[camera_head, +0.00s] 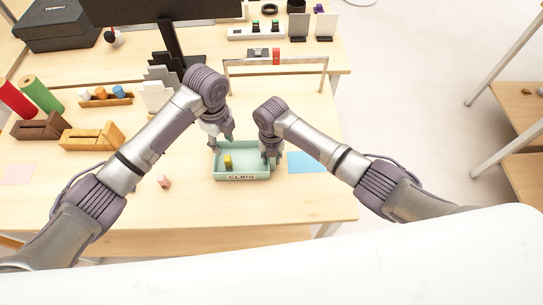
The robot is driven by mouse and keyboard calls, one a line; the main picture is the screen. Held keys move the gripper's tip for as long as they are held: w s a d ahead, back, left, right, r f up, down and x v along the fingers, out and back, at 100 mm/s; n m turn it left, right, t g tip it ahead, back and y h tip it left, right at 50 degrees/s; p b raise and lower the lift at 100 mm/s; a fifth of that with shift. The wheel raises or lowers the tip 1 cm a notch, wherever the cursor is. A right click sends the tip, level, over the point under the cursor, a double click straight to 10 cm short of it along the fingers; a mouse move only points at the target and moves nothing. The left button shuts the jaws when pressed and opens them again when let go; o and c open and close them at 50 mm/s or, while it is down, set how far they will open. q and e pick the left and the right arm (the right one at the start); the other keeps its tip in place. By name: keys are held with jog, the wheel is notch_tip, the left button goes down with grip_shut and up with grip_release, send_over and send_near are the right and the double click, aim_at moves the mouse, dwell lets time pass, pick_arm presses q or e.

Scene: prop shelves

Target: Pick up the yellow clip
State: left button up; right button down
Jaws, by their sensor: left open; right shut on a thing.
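The yellow clip (228,162) stands inside a light green tray labelled CLIPS (240,177), toward its left side. My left gripper (226,141) is open above the tray's back left part, behind the clip and apart from it. My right gripper (271,160) is at the tray's right end and appears shut on the tray's right wall. Its fingertips are small and partly hidden.
A small pink piece (163,182) lies on the table left of the tray. A blue sheet (306,163) lies to the right. Wooden boxes (92,137) stand at the left. A low metal frame (276,62) stands behind my arms. The table front is clear.

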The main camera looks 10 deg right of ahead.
aim_at(226, 158)
dwell(0.4)
pick_arm(q)
jog(key=shift+a+n+h, duration=0.3)
jog(key=shift+n, duration=0.2)
jog(key=shift+c, duration=0.4)
jog(key=a+n+h, duration=0.4)
jog(key=n, duration=0.3)
pick_arm(e)
jog(key=shift+a, duration=0.1)
pick_arm(q)
jog(key=x, duration=1.1)
jog(key=shift+d+r, duration=0.1)
jog(key=shift+d, duration=0.05)
jog(key=shift+c, duration=0.3)
grip_shut()
jog(key=shift+r, duration=5.05)
